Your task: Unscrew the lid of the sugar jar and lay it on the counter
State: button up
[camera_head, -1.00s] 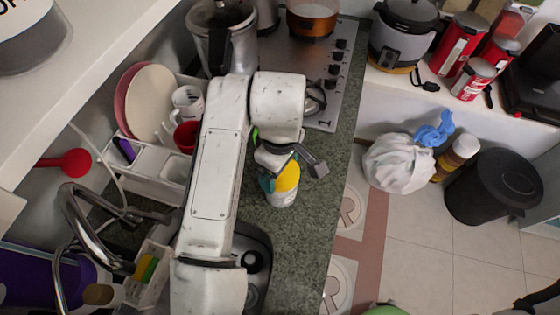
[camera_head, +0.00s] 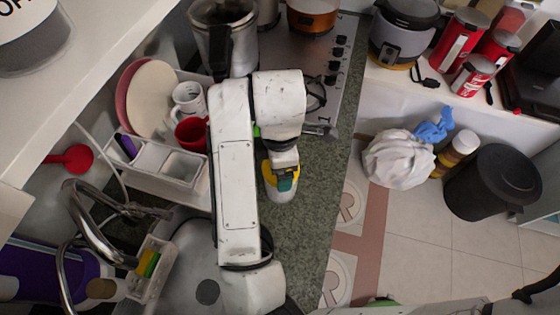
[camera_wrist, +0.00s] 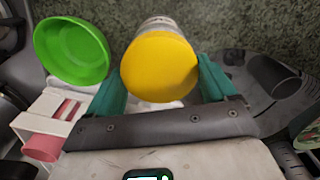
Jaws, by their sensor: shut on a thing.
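The sugar jar (camera_head: 279,193) is a pale jar with a yellow lid. It stands on the green-grey counter (camera_head: 307,210), partly hidden under my wrist in the head view. In the wrist view the round yellow lid (camera_wrist: 160,66) faces the camera, with a bit of the jar body (camera_wrist: 157,22) showing beyond it. My gripper (camera_head: 281,174) has teal fingers, one on each side of the lid. It is shut on the lid. The lid appears to be on the jar; I cannot tell how tightly it is screwed.
A green bowl (camera_wrist: 72,50) is close to the left finger in the wrist view. A red mug (camera_head: 191,134) and a white rack (camera_head: 160,165) stand left of my arm. The stove (camera_head: 320,75) is behind. Bare counter lies in front and right of the jar.

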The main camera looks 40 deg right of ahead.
jog(key=n, duration=0.3)
jog(key=o, duration=0.9)
